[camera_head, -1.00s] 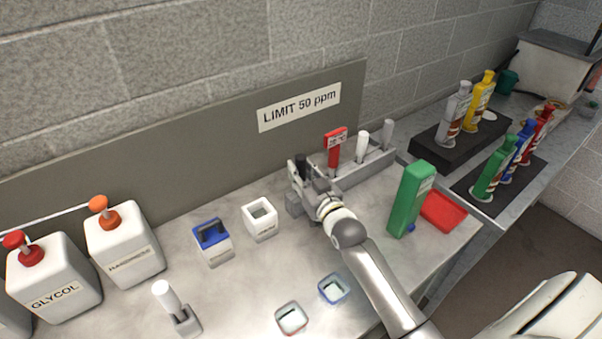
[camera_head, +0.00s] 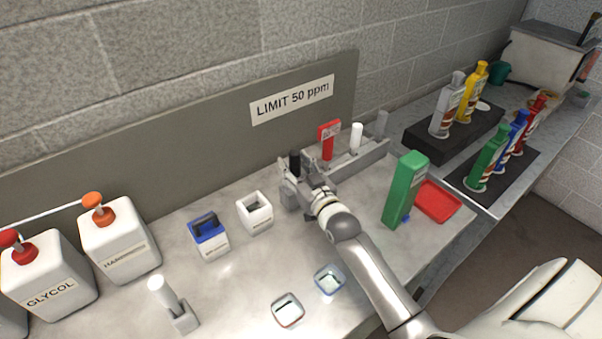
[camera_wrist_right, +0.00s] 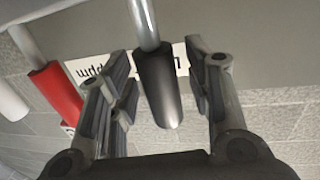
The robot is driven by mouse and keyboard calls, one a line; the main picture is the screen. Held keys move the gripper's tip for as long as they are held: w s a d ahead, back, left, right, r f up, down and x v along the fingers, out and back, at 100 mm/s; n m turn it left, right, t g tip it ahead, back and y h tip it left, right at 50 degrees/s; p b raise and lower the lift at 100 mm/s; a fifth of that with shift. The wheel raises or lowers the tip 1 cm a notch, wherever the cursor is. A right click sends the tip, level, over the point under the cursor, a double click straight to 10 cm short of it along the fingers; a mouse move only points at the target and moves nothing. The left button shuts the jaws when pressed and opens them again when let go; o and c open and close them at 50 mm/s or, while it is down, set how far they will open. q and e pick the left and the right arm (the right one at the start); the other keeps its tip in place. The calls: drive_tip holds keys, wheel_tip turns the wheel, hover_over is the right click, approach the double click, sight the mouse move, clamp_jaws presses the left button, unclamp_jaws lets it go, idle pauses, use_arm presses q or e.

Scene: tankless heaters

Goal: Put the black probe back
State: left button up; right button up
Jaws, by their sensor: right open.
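The black probe (camera_head: 295,161) stands upright at the left end of the grey rack (camera_head: 362,160); my gripper hides its lower part in the head view. My right gripper (camera_head: 299,183) is beside it, reaching in from the front. In the right wrist view, the black handle (camera_wrist_right: 158,88) with its metal shaft lies between the two spread fingers of the gripper (camera_wrist_right: 160,100), with gaps on both sides. Whether the probe is fully seated is hidden. My left gripper is out of view.
A red probe (camera_head: 328,140), a white probe (camera_head: 356,137) and a grey probe (camera_head: 382,123) stand in the rack. A white open container (camera_head: 254,213) and blue-topped container (camera_head: 209,236) are to the left.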

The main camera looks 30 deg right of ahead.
drive_tip(key=s+b, duration=0.2)
drive_tip(key=s, duration=1)
drive_tip(key=shift+a+r, duration=0.1)
drive_tip(key=shift+r, duration=0.05)
